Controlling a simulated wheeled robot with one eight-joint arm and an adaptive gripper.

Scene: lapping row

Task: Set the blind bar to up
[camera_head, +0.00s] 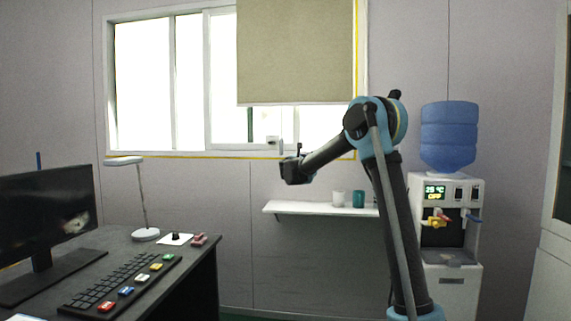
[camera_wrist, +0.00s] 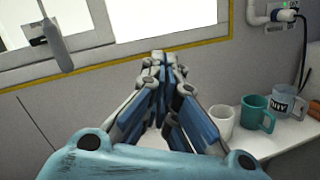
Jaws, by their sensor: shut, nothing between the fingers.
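The tan blind (camera_head: 295,52) hangs over the right part of the window in the head view, with its lower edge partway down the glass. In the wrist view a grey bar (camera_wrist: 57,46) hangs, slightly tilted, at a pale bracket (camera_wrist: 36,34) on the window frame at upper left. I cannot tell from its look alone which setting it is in. In the head view my gripper (camera_head: 297,169) is below the window sill.
A white shelf (camera_head: 300,208) below the window holds a white cup (camera_wrist: 221,122), a teal mug (camera_wrist: 255,112) and a clear mug (camera_wrist: 284,101). A water dispenser (camera_head: 447,270) stands at right. A desk (camera_head: 196,266) with monitor, lamp and keyboard is at left.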

